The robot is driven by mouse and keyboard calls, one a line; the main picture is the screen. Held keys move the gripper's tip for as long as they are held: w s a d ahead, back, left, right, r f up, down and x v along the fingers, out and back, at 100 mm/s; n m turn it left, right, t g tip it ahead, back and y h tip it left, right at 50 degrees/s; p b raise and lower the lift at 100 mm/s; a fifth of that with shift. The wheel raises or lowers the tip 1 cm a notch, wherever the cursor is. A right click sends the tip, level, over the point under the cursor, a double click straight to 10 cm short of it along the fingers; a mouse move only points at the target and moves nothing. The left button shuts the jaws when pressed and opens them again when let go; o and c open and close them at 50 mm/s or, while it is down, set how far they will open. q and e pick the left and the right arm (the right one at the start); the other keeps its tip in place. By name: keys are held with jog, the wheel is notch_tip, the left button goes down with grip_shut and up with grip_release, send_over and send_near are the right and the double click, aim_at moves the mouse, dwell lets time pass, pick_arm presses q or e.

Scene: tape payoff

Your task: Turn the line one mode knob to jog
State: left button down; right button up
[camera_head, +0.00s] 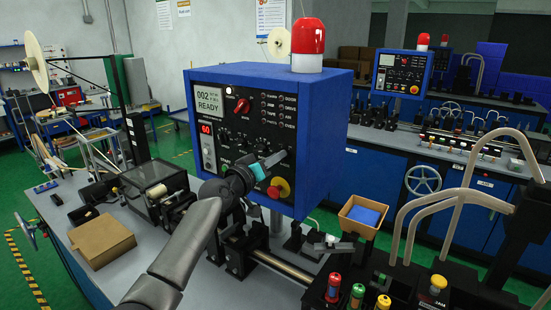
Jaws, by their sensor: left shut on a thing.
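The blue control box (330,130) with a black front panel stands at the centre; its small screen (208,103) reads 002 READY. A red knob (242,106) sits near the top of the panel, and a row of small black knobs (240,138) runs below it. The knob labels are too small to read. My left gripper (276,160) is at the lower part of the panel, shut on a small part there, seemingly a knob, which its fingers and wrist largely hide. I cannot tell which way that part points. My right gripper is not in view.
A red and yellow stop button (279,188) is close beside the left gripper. A red beacon (308,45) tops the box. A cardboard box (102,240) lies on the bench at left, and a tan bin (362,216) stands right of the box. Curved grey tubes (445,205) rise at right.

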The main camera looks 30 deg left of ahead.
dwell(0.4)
pick_arm(q)
jog(key=shift+d+m+b, duration=0.2)
jog(key=shift+m+b, duration=0.75)
jog(key=shift+m, duration=2)
jog(key=shift+d+m+b, duration=0.15)
jog(key=shift+m+b, duration=0.8)
jog(key=shift+m, duration=2)
jog(key=c, duration=0.9)
grip_release()
jog(key=shift+s, duration=0.15)
